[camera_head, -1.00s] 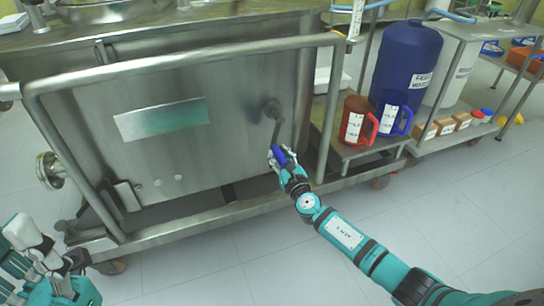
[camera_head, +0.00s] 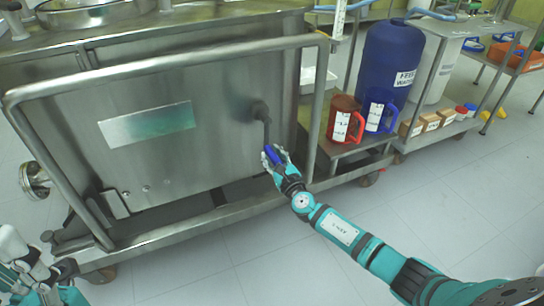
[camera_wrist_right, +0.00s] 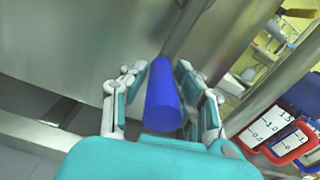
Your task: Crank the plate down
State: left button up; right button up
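A crank hangs on the steel front panel (camera_head: 200,155) of the reactor cart. Its dark hub (camera_head: 260,108) is right of the panel's middle, and its arm points down, slightly right, to a blue handle (camera_head: 271,155). My right gripper (camera_head: 274,160) is at this handle. In the right wrist view the blue handle (camera_wrist_right: 163,98) lies between the two fingers of the right gripper (camera_wrist_right: 162,85), which close around it. A shiny greenish rectangular plate (camera_head: 147,123) is on the panel's left part. My left gripper (camera_head: 30,270) is partly in view at the lower left; its fingers are unclear.
A steel tube rail (camera_head: 170,68) frames the panel's front. Right of it, a red jug (camera_head: 343,122) and a blue jug (camera_head: 380,112) stand on a low shelf before a blue drum (camera_head: 395,60). The floor in front is clear.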

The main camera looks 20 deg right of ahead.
jog(key=shift+o, duration=1.1)
jog(key=shift+f, duration=0.3)
jog(key=shift+o, duration=0.2)
jog(key=shift+d, duration=0.15)
jog(key=shift+r, duration=0.15)
jog(key=shift+s, duration=0.15)
jog(key=s, duration=1.1)
jog(key=shift+s+d, duration=0.2)
jog(key=shift+s, duration=0.2)
